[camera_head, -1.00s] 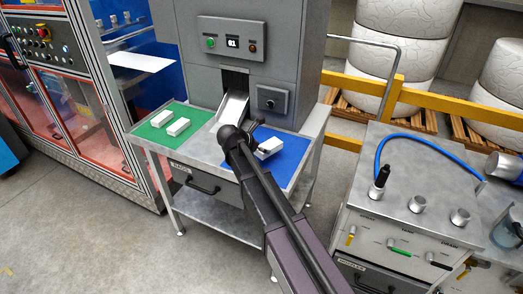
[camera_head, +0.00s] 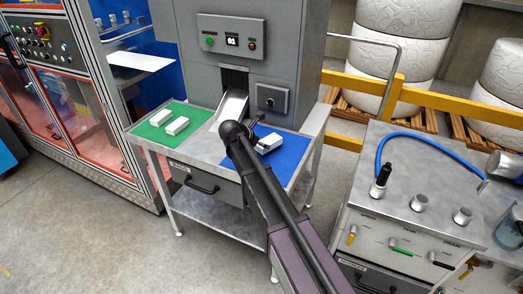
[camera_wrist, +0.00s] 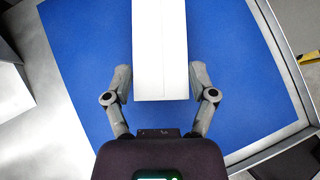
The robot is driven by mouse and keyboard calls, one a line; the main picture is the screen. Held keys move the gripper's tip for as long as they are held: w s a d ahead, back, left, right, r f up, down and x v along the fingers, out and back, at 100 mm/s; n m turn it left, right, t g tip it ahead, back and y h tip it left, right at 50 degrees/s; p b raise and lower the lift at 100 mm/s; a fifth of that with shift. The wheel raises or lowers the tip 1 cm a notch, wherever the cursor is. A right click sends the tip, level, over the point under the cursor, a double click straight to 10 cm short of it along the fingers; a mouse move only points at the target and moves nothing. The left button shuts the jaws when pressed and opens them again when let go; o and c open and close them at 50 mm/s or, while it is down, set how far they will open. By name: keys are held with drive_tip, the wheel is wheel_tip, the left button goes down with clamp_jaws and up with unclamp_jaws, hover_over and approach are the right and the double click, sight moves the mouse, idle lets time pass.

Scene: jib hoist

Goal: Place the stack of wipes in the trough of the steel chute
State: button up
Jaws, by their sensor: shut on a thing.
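The white stack of wipes (camera_head: 268,142) shows over the blue mat on the bench. In the wrist view the white stack (camera_wrist: 160,55) lies lengthwise between the two fingers of my gripper (camera_wrist: 160,84), which is shut on its near end. In the head view my gripper (camera_head: 256,134) is largely hidden behind my arm. Whether the stack touches the mat or hangs just above it is hard to tell. The steel chute (camera_head: 232,106) slopes down from the machine opening, left of the stack; its lower end is partly behind my arm. I see nothing in its trough.
The blue mat (camera_head: 291,155) lies right of the chute. A green mat (camera_head: 150,132) on the left bears two white blocks (camera_head: 163,116). The grey machine (camera_head: 245,65) rises behind the bench. A yellow rail (camera_head: 420,97) and a steel cabinet (camera_head: 415,180) stand to the right.

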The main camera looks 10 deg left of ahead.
drive_tip(key=shift+f+b, duration=0.85)
drive_tip(key=shift+f, duration=0.35)
drive_tip(key=o, duration=1.1)
drive_tip(key=shift+s+a+r+p, duration=0.2)
drive_tip(key=shift+r+p, duration=0.2)
drive_tip(key=shift+p+v, duration=3.65)
drive_tip(key=shift+v, duration=1.95)
drive_tip(key=shift+a+f, duration=0.1)
